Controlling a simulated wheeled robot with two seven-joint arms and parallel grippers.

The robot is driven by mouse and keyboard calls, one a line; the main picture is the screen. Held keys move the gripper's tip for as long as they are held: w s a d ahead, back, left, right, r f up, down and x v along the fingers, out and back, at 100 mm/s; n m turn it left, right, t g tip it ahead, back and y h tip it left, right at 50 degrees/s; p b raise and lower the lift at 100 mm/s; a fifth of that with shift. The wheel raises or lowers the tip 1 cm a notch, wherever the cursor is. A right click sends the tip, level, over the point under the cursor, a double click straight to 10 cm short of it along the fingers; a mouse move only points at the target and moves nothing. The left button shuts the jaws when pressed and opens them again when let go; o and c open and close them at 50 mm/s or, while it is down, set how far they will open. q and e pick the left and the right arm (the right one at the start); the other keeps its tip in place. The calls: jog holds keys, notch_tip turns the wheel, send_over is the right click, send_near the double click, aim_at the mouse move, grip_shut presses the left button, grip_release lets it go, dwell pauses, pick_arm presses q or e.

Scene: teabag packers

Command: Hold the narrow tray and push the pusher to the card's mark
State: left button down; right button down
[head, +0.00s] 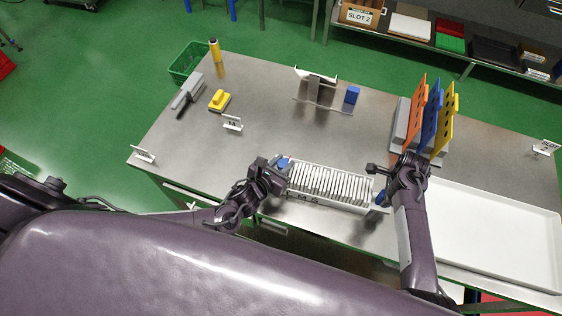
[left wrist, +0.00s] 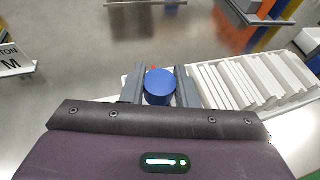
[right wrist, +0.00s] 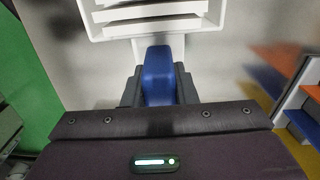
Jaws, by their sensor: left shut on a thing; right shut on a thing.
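The narrow white tray (head: 330,201) stands near the table's front edge, filled with a row of upright white packets (head: 328,183). Letters show on its front wall, partly legible. My left gripper (head: 277,170) is at the tray's left end, shut on the round blue pusher knob (left wrist: 160,86). My right gripper (head: 386,188) is at the right end, shut on the tray's blue handle (right wrist: 158,76). A white card (left wrist: 14,60) at the left of the left wrist view reads "TON" and "M". The pusher's plate is mostly hidden by my left gripper.
Orange, blue and yellow upright plates (head: 432,118) stand in a grey holder just behind my right gripper. A large white tray (head: 490,235) lies at the right. A blue block (head: 352,95) and yellow piece (head: 219,100) lie farther back. The mid-table is clear.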

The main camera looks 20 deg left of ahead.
pick_arm(q)
jog(key=d, duration=0.7)
jog(key=shift+w, duration=0.2)
jog(key=c, duration=1.1)
grip_release()
jog(key=v, duration=1.2)
jog(key=shift+a, duration=0.1)
